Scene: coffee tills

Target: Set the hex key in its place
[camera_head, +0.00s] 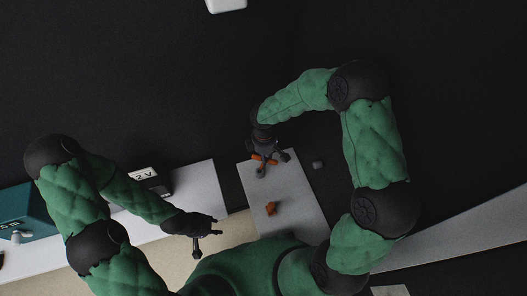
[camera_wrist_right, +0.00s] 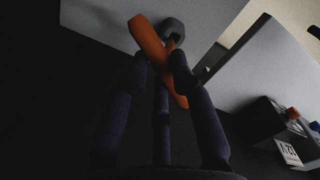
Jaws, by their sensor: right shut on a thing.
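The held orange bar-shaped piece (camera_wrist_right: 150,42), which I take to be the hex key, lies slantwise across the fingers of my right gripper (camera_wrist_right: 163,75) in the right wrist view. In the head view, my right gripper (camera_head: 262,163) is shut on it at the far end of the pale grey board (camera_head: 295,200). A dark grey rounded piece (camera_wrist_right: 173,27) shows just behind the orange bar; I cannot tell whether they are joined. My left gripper (camera_head: 205,228) is empty at the lower left, its fingers spread apart. The key's place is not clear in these views.
A small orange block (camera_head: 271,208) lies on the pale board. A dark box with a white label (camera_head: 143,175) and a teal box (camera_head: 25,212) stand at left.

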